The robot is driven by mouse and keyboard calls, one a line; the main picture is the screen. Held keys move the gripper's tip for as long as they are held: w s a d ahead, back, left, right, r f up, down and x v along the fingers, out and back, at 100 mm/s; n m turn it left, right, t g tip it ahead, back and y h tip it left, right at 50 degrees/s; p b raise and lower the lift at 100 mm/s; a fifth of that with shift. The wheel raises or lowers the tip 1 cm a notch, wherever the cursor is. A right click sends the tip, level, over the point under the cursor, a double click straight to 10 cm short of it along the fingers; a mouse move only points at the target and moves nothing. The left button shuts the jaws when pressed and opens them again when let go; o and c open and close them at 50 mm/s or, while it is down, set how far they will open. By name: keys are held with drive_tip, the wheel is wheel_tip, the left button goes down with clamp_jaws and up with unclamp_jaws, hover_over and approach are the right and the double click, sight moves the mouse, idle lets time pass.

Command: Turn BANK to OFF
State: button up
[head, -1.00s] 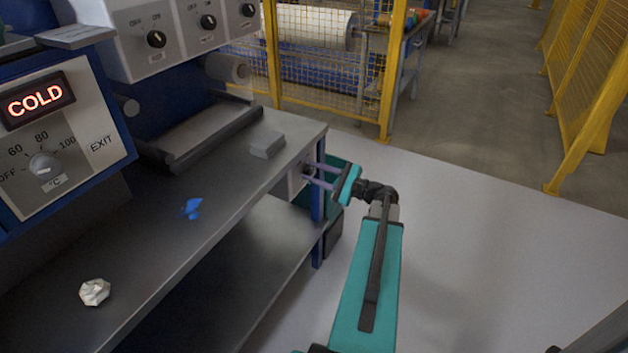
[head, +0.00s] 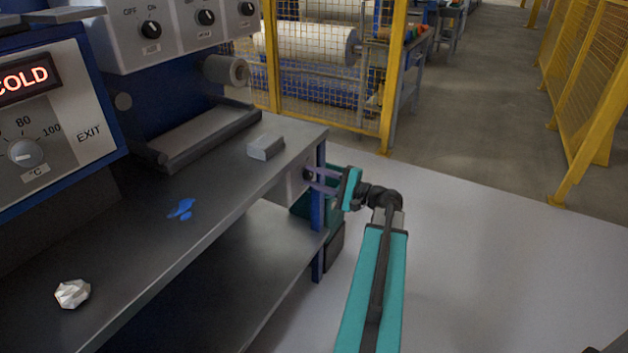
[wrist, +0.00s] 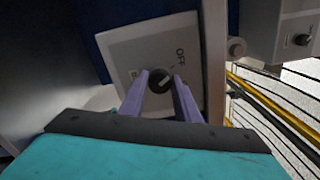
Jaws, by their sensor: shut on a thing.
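A dark round knob (wrist: 160,80) sits on a light grey panel (wrist: 130,55) in the wrist view, with the word OFF at its upper right. The rest of the panel's lettering is too small or hidden to read. My gripper (wrist: 162,90) has its two purple fingers on either side of this knob and is shut on it. In the head view my gripper (head: 312,180) reaches the panel at the right end of the bench, beside the blue leg, and the knob is mostly hidden there.
The grey bench (head: 215,215) carries a grey block (head: 265,147), a blue spill (head: 181,209) and a crumpled white ball (head: 72,293). Other knobs (head: 151,29) are on the upper panel.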

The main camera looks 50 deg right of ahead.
drive_tip(key=o, duration=1)
drive_tip(key=shift+o, duration=0.2)
drive_tip(key=shift+s, duration=0.15)
drive_tip(key=p+v, duration=0.1)
drive_tip(key=v, duration=1.2)
drive_tip(key=shift+s, duration=0.3)
drive_tip(key=shift+w+f, duration=0.1)
drive_tip(key=shift+f, duration=0.05)
